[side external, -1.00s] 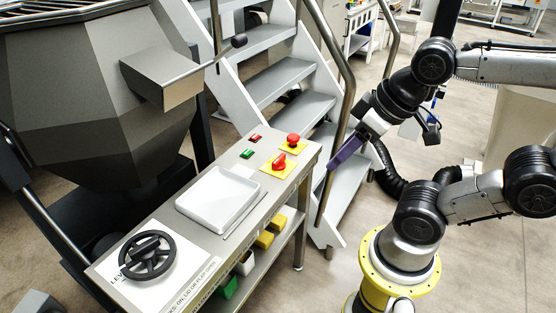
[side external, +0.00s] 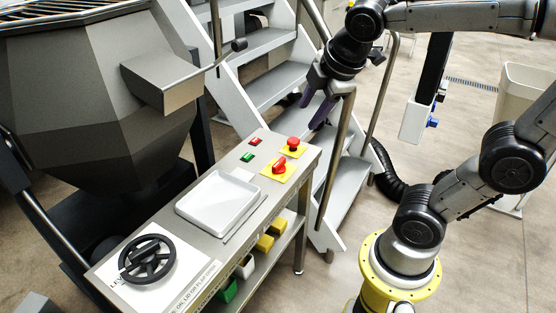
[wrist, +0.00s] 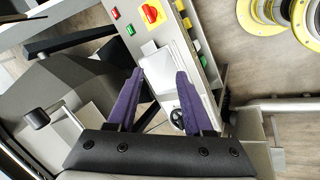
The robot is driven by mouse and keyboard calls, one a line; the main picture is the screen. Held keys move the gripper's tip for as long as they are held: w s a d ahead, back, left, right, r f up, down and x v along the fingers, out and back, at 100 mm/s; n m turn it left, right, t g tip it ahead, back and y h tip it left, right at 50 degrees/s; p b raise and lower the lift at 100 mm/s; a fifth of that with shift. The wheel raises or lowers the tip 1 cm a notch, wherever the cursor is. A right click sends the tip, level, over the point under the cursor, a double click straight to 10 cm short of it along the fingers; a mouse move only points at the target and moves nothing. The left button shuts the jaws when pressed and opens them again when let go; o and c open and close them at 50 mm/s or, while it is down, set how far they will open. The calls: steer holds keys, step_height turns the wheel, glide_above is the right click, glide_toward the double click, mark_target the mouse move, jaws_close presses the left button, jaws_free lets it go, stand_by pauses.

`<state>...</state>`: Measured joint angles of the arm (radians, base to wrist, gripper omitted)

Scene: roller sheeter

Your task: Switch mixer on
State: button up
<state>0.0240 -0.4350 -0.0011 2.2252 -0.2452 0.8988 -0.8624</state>
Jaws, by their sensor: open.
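The control panel (side external: 228,219) is the steel top of a narrow bench beside the large grey mixer body (side external: 100,100). A green button (side external: 247,157) and a red button (side external: 255,142) sit at its far end, with a red rotary knob on a yellow plate (side external: 279,166) and a red mushroom button (side external: 293,143) beside them. In the wrist view, the green button (wrist: 130,29), the red button (wrist: 114,13) and a red knob on yellow (wrist: 152,12) show near the top. My gripper (side external: 311,114), with purple fingers, is open and empty, above and beyond the panel's far end. It also shows in the wrist view (wrist: 158,72).
A white tray (side external: 218,200) and a black handwheel (side external: 148,259) are on the panel. Steel stairs with handrails (side external: 335,160) stand close behind my gripper. A lever with a black knob (side external: 239,45) juts from the mixer.

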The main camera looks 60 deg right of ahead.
steer(key=w+d+f+n+g+h, duration=0.1)
steer(key=w+d+f+n+g, duration=0.25)
steer(key=w, duration=0.55)
steer(key=n+g+h, duration=0.1)
steer(key=n+g, duration=0.1)
steer(key=n, duration=0.2)
glide_above(279, 162)
steer(key=a, duration=0.5)
step_height(279, 162, down, 14)
steer(key=r, duration=0.1)
steer(key=x, duration=1.3)
steer(key=shift+w+a+f, duration=0.15)
steer(key=shift+w+f, duration=0.05)
steer(key=shift+f, duration=0.05)
jaws_close()
